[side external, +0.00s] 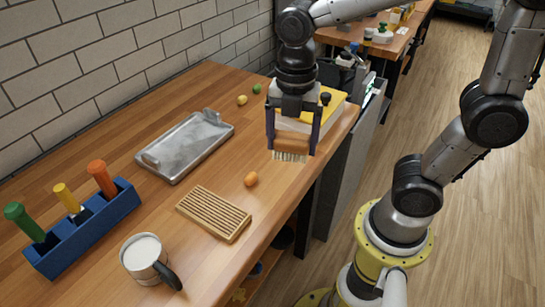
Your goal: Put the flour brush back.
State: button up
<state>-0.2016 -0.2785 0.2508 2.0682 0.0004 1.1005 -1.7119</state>
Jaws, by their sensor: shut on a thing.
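My gripper (291,151) points down over the right part of the wooden table, near its front edge. Its fingers are shut on the flour brush (290,156), with pale bristles facing down between the fingertips. The brush seems to be held just above the table, though I cannot tell the exact gap. Most of its body is hidden by the gripper or blends with the yellow-and-white stack behind. A ribbed wooden rack (213,213) lies flat, nearer the camera and left of the gripper; its top is empty.
A small orange item (251,179) lies between rack and gripper. A metal tray (186,146), a blue holder (84,229) with upright coloured-handled tools, and a mug (146,259) stand to the left. The yellow-and-white stack (335,102) is behind the gripper. The table's front edge runs close by.

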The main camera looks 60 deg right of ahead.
jog(key=s+d+r+m, duration=0.1)
jog(key=s+d+m, duration=0.35)
jog(key=d, duration=0.25)
jog(key=shift+n, duration=0.25)
jog(key=w+f, duration=0.2)
jog(key=w, duration=0.2)
jog(key=w+d+f, duration=0.1)
jog(key=w+f, duration=0.2)
jog(key=w, duration=0.1)
jog(key=w+f, duration=0.3)
jog(key=w, duration=0.1)
jog(key=shift+w+d+f, duration=0.1)
jog(key=shift+w+d, duration=0.25)
jog(key=shift+w+f, duration=0.2)
jog(key=shift+f, duration=0.1)
jog(key=shift+w+f, duration=0.2)
jog(key=shift+f, duration=1.5)
jog(key=shift+f, duration=0.15)
